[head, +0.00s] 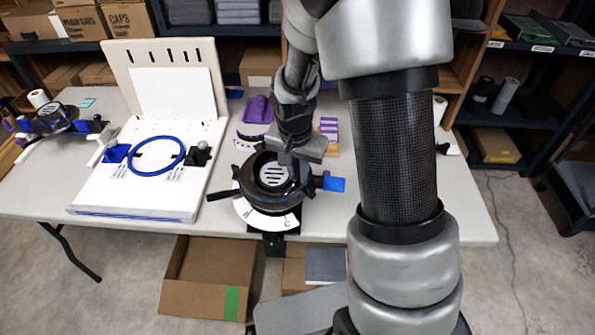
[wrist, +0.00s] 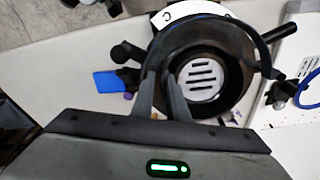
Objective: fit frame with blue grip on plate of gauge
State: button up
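The gauge is a dark round body with a pale slotted plate (head: 272,175), and its white lettered scale (head: 265,217) curves along the front. The black ring-shaped frame (wrist: 225,28) surrounds the plate. Its blue grip (head: 334,184) sticks out to the right, and the grip also shows in the wrist view (wrist: 118,82). My gripper (wrist: 160,80) is at the ring's near side, its two fingers close together with dark rim between them. In the head view my gripper (head: 300,152) covers the ring's back right part. Whether the frame is fully seated is hidden.
A white board (head: 140,190) with a blue hoop (head: 157,172) between a blue and a black clamp lies to the left. A similar slotted device (head: 50,118) stands at the far left. Purple items (head: 258,110) lie behind the gauge.

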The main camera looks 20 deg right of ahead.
jog(key=shift+w+a+r, duration=0.1)
jog(key=shift+w+a, duration=0.25)
jog(key=shift+a, duration=0.15)
jog(key=shift+r, duration=0.15)
jog(key=s+r+p, duration=0.3)
jog(key=r, duration=1.4)
jog(key=s+r+n+t+y, duration=0.1)
jog(key=s+r+n+t, duration=0.1)
jog(key=s+r+n, duration=0.45)
jog(key=s+r+n+t, duration=0.15)
jog(key=s+r, duration=0.25)
jog(key=s, duration=0.6)
notch_tip(320, 180, up, 12)
jog(key=p, duration=1.2)
jog(key=shift+f+m, duration=0.15)
jog(key=shift+m, duration=0.25)
